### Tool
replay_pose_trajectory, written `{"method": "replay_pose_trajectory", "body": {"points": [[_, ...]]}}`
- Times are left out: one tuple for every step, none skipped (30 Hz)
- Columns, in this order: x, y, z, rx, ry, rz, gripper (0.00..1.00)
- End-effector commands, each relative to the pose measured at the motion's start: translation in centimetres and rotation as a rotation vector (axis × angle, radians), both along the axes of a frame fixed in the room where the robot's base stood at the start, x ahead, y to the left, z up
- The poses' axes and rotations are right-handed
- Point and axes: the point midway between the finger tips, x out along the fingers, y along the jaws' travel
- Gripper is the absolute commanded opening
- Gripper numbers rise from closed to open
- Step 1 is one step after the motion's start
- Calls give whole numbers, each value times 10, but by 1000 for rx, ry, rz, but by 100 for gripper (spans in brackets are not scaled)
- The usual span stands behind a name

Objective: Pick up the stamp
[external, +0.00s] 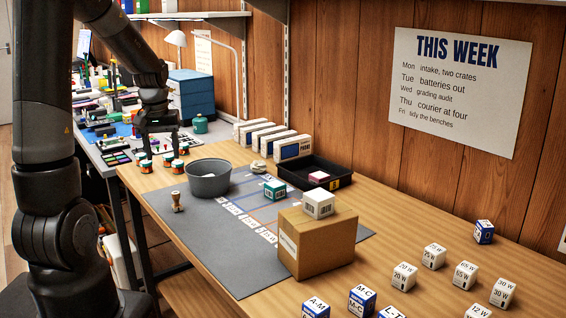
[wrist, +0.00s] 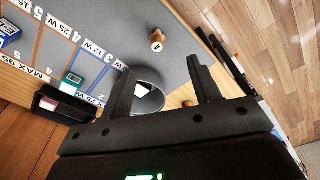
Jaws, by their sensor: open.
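The stamp (external: 177,201), a small wooden piece with a rounded handle, stands upright on the grey mat's left part in the external view. In the wrist view the stamp (wrist: 157,41) shows beyond my fingertips, near the mat's edge. My gripper (external: 160,154) is above the table's far left end, behind and left of the stamp and apart from it. In the wrist view my gripper (wrist: 163,70) has its fingers spread with nothing held between them.
A grey bowl (external: 209,180) stands close behind the stamp. Several small orange-and-dark items (external: 146,166) stand below my gripper. A black tray (external: 339,181), a cardboard box (external: 328,249) and several labelled cubes (external: 434,256) are to the right. The mat (external: 205,237) is bare in front of the stamp.

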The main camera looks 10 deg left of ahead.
Motion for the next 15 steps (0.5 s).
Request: {"method": "replay_pose_trajectory", "body": {"points": [[8, -1, -15, 0, 25, 11, 57], [12, -1, -22, 0, 36, 18, 57], [17, -1, -31, 0, 49, 25, 57], [21, -2, -37, -1, 56, 30, 57], [23, -2, -42, 0, 65, 35, 57], [26, -2, -49, 0, 74, 41, 57], [28, -2, -53, 0, 78, 45, 57], [30, -3, -56, 1, 83, 48, 57], [31, -3, -59, 0, 88, 50, 57], [32, -3, -61, 1, 90, 52, 57], [33, -3, -64, 1, 92, 53, 57], [33, -3, -67, 1, 95, 55, 57], [33, -3, -71, 1, 96, 55, 57], [33, -3, -75, 1, 97, 55, 57], [33, -3, -81, 1, 97, 55, 57]]}}
